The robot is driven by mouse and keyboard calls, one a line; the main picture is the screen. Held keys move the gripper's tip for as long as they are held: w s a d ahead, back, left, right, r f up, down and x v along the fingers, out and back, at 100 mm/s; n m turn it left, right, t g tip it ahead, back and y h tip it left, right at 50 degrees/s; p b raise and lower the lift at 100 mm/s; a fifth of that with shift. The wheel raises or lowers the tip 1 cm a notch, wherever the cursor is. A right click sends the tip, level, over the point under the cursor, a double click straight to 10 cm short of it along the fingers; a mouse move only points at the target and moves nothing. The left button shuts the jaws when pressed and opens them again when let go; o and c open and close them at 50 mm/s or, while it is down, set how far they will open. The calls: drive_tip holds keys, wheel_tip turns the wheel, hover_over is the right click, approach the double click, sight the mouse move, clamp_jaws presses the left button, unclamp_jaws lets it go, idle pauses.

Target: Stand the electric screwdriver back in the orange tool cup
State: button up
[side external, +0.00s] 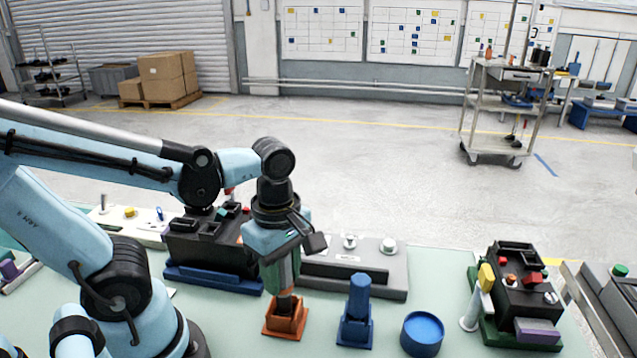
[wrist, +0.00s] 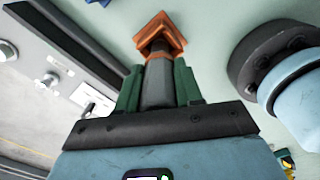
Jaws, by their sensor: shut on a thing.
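The orange tool cup (side external: 284,321) stands on the pale green table below my gripper (side external: 283,284). My gripper points down and is shut on the electric screwdriver (side external: 285,301), a dark grey tool held upright. Its lower end is at the cup's mouth and appears to be inside it; how deep is hidden. In the wrist view, the green fingers (wrist: 158,82) clasp the screwdriver's grey body (wrist: 158,86), which runs toward the orange cup (wrist: 171,25). The far end of the screwdriver is hidden by the cup.
A blue holder (side external: 356,320) and a round blue cup (side external: 422,334) stand right of the orange cup. A grey panel (side external: 345,275) lies behind. A black breaker unit (side external: 210,245) on a blue base is at the left, another (side external: 520,285) on a green base at the right.

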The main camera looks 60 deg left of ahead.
drive_tip(key=shift+f, duration=1.35)
drive_tip(key=o, duration=1.1)
drive_tip(key=shift+r, duration=0.1)
drive_tip(key=shift+r, duration=5.95)
drive_tip(key=shift+w+f+m, duration=0.2)
drive_tip(key=shift+f+m, duration=0.05)
drive_tip(key=shift+m, duration=0.35)
drive_tip(key=w+f+m+t, duration=0.1)
drive_tip(key=w+m+t, duration=0.1)
drive_tip(key=m, duration=0.4)
drive_tip(key=w+a+f+m+t, duration=0.1)
drive_tip(key=w+f+m+t, duration=0.1)
drive_tip(key=m, duration=0.5)
drive_tip(key=w+f+m+t, duration=0.1)
drive_tip(key=w+m+t, duration=0.2)
drive_tip(key=m, duration=0.3)
drive_tip(key=shift+a+f+m, duration=0.15)
drive_tip(key=shift+a+m, duration=0.25)
